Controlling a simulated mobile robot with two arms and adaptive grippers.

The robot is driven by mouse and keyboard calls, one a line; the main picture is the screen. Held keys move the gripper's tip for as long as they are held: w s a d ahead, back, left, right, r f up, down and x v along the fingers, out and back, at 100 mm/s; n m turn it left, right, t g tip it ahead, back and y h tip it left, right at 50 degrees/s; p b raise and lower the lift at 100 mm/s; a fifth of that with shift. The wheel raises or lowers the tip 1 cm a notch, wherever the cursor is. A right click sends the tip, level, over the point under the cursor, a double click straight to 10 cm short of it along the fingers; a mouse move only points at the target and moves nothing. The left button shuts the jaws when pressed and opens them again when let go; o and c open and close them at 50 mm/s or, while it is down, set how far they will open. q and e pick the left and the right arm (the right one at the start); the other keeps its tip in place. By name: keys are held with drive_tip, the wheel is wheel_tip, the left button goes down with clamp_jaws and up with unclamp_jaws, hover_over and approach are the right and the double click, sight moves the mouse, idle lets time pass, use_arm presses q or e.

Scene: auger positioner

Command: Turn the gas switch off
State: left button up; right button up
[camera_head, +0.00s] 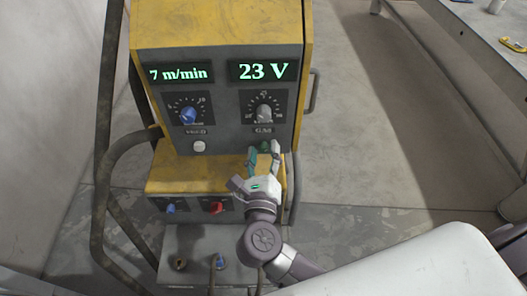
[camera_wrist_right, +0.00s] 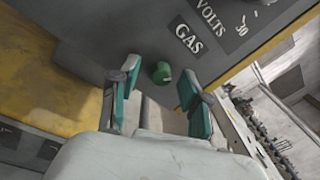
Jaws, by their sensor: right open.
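The gas switch is a small green knob (camera_head: 265,146) below the "GAS" label on the grey front panel of a yellow machine (camera_head: 215,60). It also shows as a green knob in the right wrist view (camera_wrist_right: 162,73), beyond and between my fingertips. My right gripper (camera_head: 263,156) is open, with one finger on each side of the knob's line. In the right wrist view the right gripper (camera_wrist_right: 160,97) has its green-padded fingers apart and nothing between them. Whether a finger touches the knob cannot be told. My left gripper is not in view.
The panel carries a blue dial (camera_head: 188,114), a grey dial (camera_head: 264,113) and a white knob (camera_head: 199,146) under the feed label. A lower box holds a red knob (camera_head: 216,207) and a blue knob (camera_head: 170,208). A tubular frame (camera_head: 103,130) stands left. A table (camera_head: 480,40) stands right.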

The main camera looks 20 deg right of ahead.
clamp_jaws()
